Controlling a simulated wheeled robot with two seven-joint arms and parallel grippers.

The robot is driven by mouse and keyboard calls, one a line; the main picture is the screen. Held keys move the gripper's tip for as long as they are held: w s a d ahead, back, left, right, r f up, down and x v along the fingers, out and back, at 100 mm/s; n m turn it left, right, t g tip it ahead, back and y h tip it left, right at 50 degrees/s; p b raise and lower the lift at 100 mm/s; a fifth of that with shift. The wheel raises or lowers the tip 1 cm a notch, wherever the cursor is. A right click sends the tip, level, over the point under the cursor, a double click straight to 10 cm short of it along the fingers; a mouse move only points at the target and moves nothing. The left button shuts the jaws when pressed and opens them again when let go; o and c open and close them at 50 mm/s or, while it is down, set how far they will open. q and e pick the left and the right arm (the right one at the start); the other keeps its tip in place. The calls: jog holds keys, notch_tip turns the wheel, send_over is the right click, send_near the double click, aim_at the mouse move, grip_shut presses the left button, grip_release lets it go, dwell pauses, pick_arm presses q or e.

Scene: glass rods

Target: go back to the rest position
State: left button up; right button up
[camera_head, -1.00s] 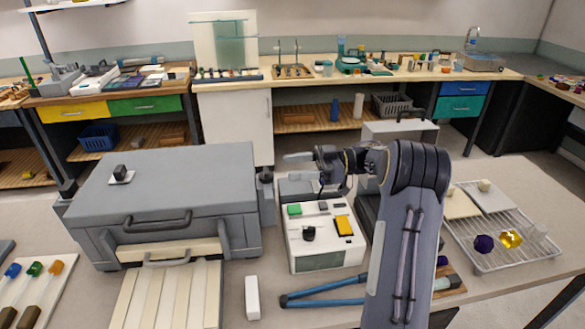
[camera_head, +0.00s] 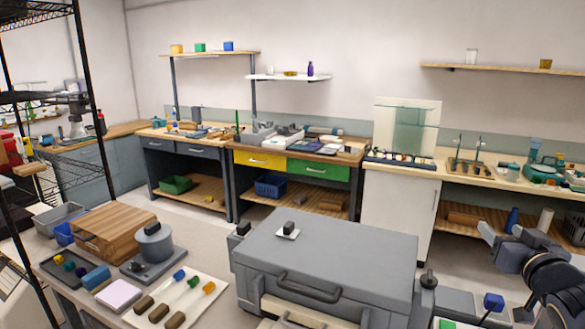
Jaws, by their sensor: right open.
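My right gripper (camera_head: 490,248) shows at the right edge of the head view, with my dark arm joints behind it. It is open and points left, in front of the benches at the back. I see nothing held between its fingers. It is to the right of the large grey case (camera_head: 335,250), apart from it. My left gripper is not in view.
A white board (camera_head: 205,290) with rods with blue, green and orange ends lies at the front left. Near it are a wooden box (camera_head: 118,230) and a grey round device (camera_head: 153,245). A black wire rack (camera_head: 85,120) stands at far left. Benches line the back wall.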

jog(key=s+a+f+g+y, duration=0.3)
jog(key=s+a+f+g, duration=0.2)
jog(key=s+a+f, duration=0.4)
jog(key=s+a+f+g+y, duration=0.3)
jog(key=s+a+f+g, duration=0.3)
jog(key=s, duration=1.1)
jog(key=a+f, duration=0.4)
jog(key=a, duration=0.2)
jog(key=shift+s+n+g, duration=0.3)
jog(key=shift+s, duration=0.1)
